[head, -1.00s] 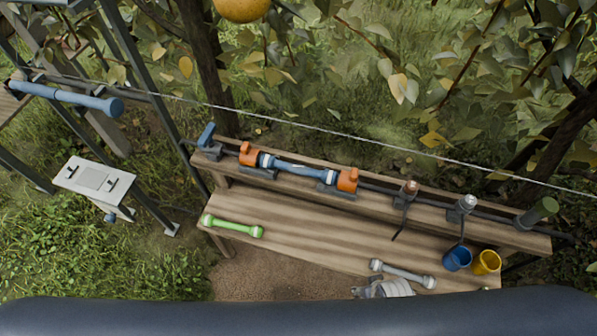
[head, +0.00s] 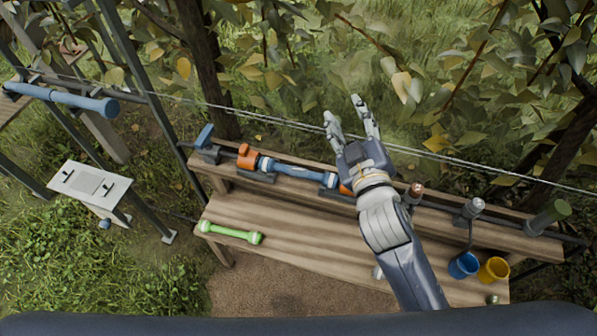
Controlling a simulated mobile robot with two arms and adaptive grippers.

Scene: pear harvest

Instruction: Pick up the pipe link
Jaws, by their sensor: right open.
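Several link-like pieces with knobbed ends are in the head view, and I cannot tell which one is the pipe link. A green link (head: 230,232) lies on the lower bench plank at the left. A grey link (head: 378,272) lies on the same plank at the right, mostly hidden behind my right arm. A blue link (head: 293,173) sits along the pipe on the upper shelf, with an orange fitting (head: 247,157) at its left end. My right gripper (head: 342,110) is open and empty, raised above and beyond the shelf, fingers pointing away. My left gripper is not in view.
The wooden bench (head: 270,222) has bare room between the green link and my right arm. A blue cup (head: 463,265) and a yellow cup (head: 493,270) stand at its right. A wire (head: 270,117) and leafy branches are behind the shelf.

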